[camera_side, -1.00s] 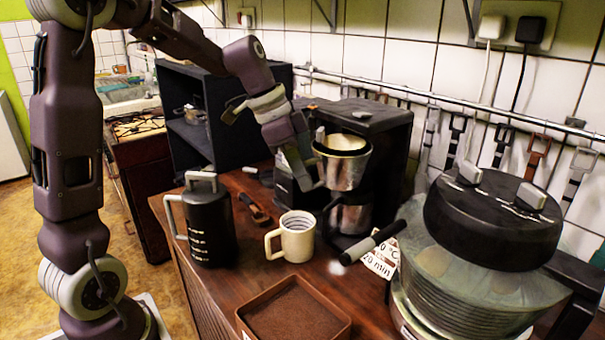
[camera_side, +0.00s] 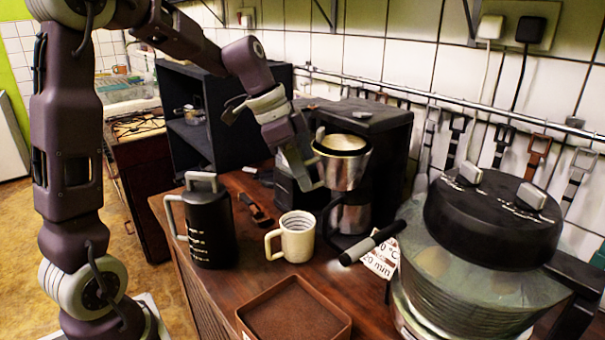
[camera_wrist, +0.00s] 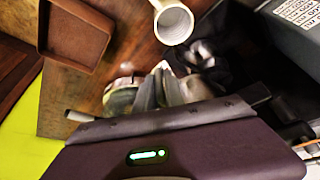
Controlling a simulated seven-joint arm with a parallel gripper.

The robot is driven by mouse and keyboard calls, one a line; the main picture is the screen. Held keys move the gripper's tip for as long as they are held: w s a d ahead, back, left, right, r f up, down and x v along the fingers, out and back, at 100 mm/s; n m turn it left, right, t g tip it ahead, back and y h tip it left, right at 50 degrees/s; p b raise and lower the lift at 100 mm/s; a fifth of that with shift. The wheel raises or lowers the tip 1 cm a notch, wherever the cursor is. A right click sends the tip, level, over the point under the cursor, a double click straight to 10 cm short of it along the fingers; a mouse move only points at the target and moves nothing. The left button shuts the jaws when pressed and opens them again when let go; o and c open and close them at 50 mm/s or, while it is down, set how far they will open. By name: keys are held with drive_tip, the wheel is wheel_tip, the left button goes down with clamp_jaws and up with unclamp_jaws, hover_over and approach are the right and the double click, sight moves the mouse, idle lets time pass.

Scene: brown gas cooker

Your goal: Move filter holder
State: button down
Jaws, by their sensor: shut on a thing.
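The filter holder (camera_side: 343,170) is a silver cup with a dark rim and pale contents, upright at the front of the black coffee machine (camera_side: 385,135). It is above a metal jug (camera_side: 350,218); whether it touches the machine is unclear. My gripper (camera_side: 318,184) is at the holder's left side, shut on it; the exact contact is partly hidden. In the wrist view the fingers (camera_wrist: 160,88) are blurred, and the holder cannot be made out clearly there.
A cream mug (camera_side: 297,240) stands in front, also in the wrist view (camera_wrist: 174,24). A black pitcher (camera_side: 210,230) is at left, a brown tray (camera_side: 295,312) at the front edge. A dark-handled tool (camera_side: 372,243) and a large black-lidded appliance (camera_side: 490,235) are at right.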

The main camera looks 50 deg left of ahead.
drive_tip(key=shift+s+m, duration=0.2)
drive_tip(key=shift+m, duration=0.1)
drive_tip(key=s+a+m+g+h, duration=0.2)
drive_tip(key=s+a+m+g, duration=0.1)
drive_tip(key=a+m, duration=0.6)
drive_tip(key=shift+s+a, duration=0.2)
drive_tip(key=shift+a, duration=1.05)
drive_tip(key=shift+a+m, duration=0.1)
drive_tip(key=shift+m, duration=0.2)
idle(0.4)
drive_tip(key=c, duration=1.5)
unclamp_jaws()
